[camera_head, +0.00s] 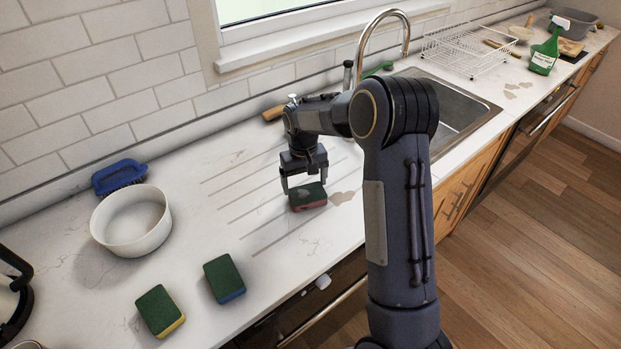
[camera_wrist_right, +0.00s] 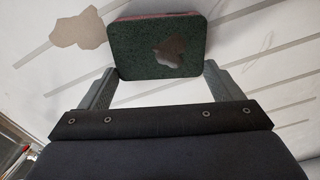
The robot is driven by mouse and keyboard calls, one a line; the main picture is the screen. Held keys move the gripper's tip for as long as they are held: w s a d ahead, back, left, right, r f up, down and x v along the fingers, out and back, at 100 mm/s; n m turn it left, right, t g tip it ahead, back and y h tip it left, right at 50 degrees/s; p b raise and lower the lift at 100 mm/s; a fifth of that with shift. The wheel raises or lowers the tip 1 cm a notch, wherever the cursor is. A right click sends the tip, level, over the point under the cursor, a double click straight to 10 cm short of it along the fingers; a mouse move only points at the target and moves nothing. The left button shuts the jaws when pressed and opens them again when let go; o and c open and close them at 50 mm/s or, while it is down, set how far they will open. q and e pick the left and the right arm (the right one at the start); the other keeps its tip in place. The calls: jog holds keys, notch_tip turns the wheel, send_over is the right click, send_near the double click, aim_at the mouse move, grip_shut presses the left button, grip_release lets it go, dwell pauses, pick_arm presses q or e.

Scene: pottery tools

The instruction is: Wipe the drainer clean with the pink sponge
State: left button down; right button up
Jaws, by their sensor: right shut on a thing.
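The pink sponge (camera_head: 308,197) has a dark green top and a pinkish-red lower part. It rests on or just above the grooved drainer (camera_head: 262,212) in the worktop. My right gripper (camera_head: 305,188) is shut on it from above. In the right wrist view, the sponge (camera_wrist_right: 135,45) is between the fingertips (camera_wrist_right: 161,68), with a brownish-grey patch on its green face. A brown stain (camera_head: 342,197) lies on the drainer just right of the sponge. It also shows in the right wrist view (camera_wrist_right: 76,27). My left gripper is not in view.
A green-and-blue sponge (camera_head: 224,278) and a green-and-yellow sponge (camera_head: 160,310) lie at the front left. A white bowl (camera_head: 131,222) and blue brush (camera_head: 118,177) are behind them. The sink (camera_head: 455,98), dish rack (camera_head: 467,50) and green spray bottle (camera_head: 545,50) are to the right.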

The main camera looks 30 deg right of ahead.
jog(key=shift+a, duration=0.1)
jog(key=shift+s+d+b, duration=0.15)
jog(key=shift+s+d, duration=0.6)
jog(key=shift+d, duration=0.2)
jog(key=shift+s+d+b, duration=0.1)
jog(key=shift+s+d, duration=0.6)
jog(key=shift+d, duration=0.3)
jog(key=shift+s+d+b, duration=0.15)
jog(key=shift+s+d, duration=0.6)
jog(key=shift+d, duration=0.2)
jog(key=shift+d, duration=0.1)
jog(key=shift+w+d+p, duration=0.2)
jog(key=shift+w+d, duration=0.05)
jog(key=shift+d, duration=1.2)
jog(key=shift+w+d+p, duration=0.2)
jog(key=shift+d, duration=1.25)
jog(key=shift+a+f, duration=0.15)
jog(key=shift+a, duration=0.35)
jog(key=shift+s+a+b, duration=0.25)
jog(key=shift+a, duration=1.1)
jog(key=shift+s+a+b, duration=0.2)
jog(key=shift+a, duration=1.1)
